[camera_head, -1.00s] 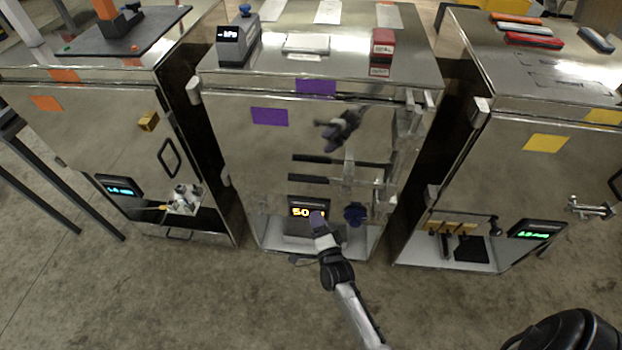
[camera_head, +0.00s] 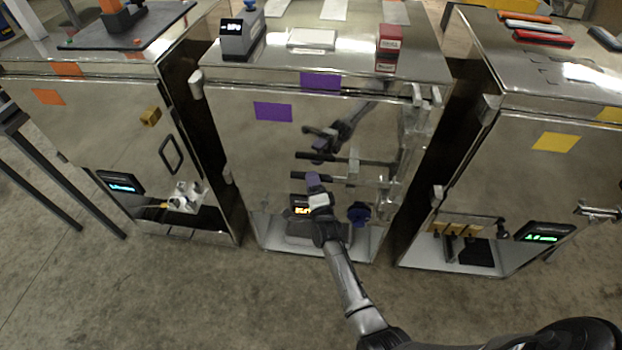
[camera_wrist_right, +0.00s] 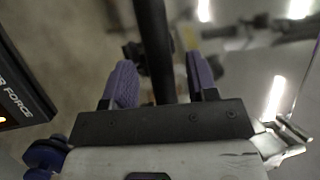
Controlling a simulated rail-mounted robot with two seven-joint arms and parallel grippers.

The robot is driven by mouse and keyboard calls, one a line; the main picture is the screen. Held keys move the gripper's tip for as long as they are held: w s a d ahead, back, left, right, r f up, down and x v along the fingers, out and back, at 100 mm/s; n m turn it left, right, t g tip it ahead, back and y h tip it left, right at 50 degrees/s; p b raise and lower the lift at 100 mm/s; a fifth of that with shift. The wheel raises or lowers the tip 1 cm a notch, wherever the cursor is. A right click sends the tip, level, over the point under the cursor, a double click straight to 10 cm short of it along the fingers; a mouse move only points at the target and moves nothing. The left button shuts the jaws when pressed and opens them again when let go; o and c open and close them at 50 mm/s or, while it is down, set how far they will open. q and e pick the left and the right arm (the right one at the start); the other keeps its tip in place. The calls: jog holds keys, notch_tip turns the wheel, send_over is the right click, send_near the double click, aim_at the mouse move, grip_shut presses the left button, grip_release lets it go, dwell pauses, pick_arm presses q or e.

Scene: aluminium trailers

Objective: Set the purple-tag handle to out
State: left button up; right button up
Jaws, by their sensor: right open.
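The purple-tag trailer is the middle metal cabinet, with purple tags (camera_head: 273,111) on its shiny front. Its handle (camera_head: 350,179) is a dark horizontal bar low on the door, joined to metal fittings at the right. A similar bar just above looks like its reflection. My right gripper (camera_head: 313,181) is open at the bar's left part, partly covering it. In the right wrist view, the dark bar (camera_wrist_right: 155,50) runs between the two purple finger pads (camera_wrist_right: 160,85), with no clear grip on it. Whether a pad touches it cannot be told. My left gripper is out of view.
A lit display (camera_head: 301,209) sits just below the handle, partly hidden by my gripper. A blue knob (camera_head: 358,212) is to its right. An orange-tag cabinet (camera_head: 80,130) stands left and a yellow-tag cabinet (camera_head: 520,165) right. Floor in front is clear.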

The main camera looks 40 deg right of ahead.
jog(key=shift+x, duration=1.05)
jog(key=shift+c, duration=0.5)
grip_shut()
